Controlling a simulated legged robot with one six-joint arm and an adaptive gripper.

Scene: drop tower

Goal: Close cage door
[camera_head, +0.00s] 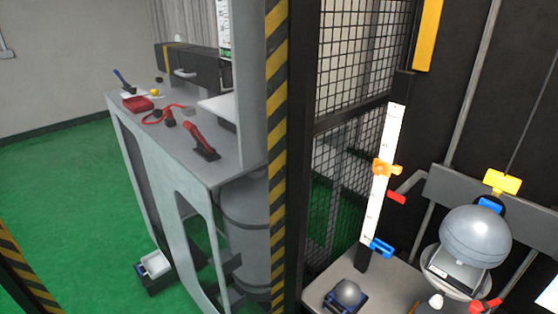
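A tall upright with yellow-and-black stripes (277,150) and a dark side face stands in the middle of the view, at the edge of the cage. A second striped edge (25,270) slants across the lower left corner. I cannot tell which of these belongs to the cage door, and no handle is clear. Black wire mesh (345,60) of the cage shows right of the middle upright. The cage interior at the right is open to view. My gripper is not in view.
Inside the cage are a silver dome (475,235) under a yellow block (502,182), a white scale (383,185) and a small grey ball (347,293). A grey workbench (185,165) with tools stands behind at left. Green floor (60,195) is clear at far left.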

